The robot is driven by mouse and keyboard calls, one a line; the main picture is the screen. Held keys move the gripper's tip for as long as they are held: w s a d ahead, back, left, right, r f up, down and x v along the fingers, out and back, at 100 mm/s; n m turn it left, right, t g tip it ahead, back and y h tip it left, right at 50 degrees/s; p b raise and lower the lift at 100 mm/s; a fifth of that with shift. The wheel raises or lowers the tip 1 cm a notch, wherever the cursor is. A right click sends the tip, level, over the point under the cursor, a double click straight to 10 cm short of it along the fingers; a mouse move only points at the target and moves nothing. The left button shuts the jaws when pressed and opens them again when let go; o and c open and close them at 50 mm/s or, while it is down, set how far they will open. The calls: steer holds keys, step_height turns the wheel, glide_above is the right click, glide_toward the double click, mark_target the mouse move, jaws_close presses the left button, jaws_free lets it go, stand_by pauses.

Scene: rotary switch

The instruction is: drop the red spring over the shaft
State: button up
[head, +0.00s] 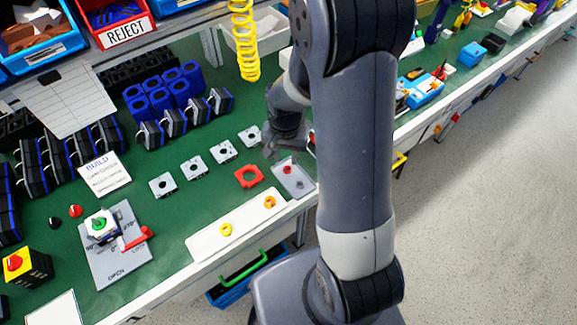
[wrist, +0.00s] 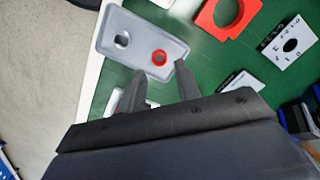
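The red spring (head: 287,170) is a small red ring on a grey tray (head: 303,191) near the table's front edge. In the wrist view the spring (wrist: 159,57) lies on the tray beside a silvery round part (wrist: 122,39). My gripper (wrist: 160,67) is open and empty, its two fingers pointing toward the spring, one on either side of it in the picture. In the head view my gripper (head: 272,152) is above the table just behind the tray. A switch body with a green centre (head: 99,225) sits on a marked grey plate (head: 118,267) at left; its shaft is too small to make out.
A red-handled clamp (head: 136,240) stands beside the switch body. A red square frame (head: 248,177) and several grey plates lie left of the tray. A white strip (head: 210,243) holds yellow rings. A yellow coil (head: 244,40) hangs at the back.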

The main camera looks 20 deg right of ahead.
mark_target(287, 165)
steer(key=shift+w+d+f+p, duration=0.15)
steer(key=shift+f+p, duration=0.05)
steer(key=shift+f, duration=0.9)
steer(key=shift+w+d+f+p, duration=0.1)
steer(key=shift+d+f+p, duration=0.1)
steer(key=shift+f, duration=1.6)
steer(key=shift+c, duration=0.5)
jaws_close()
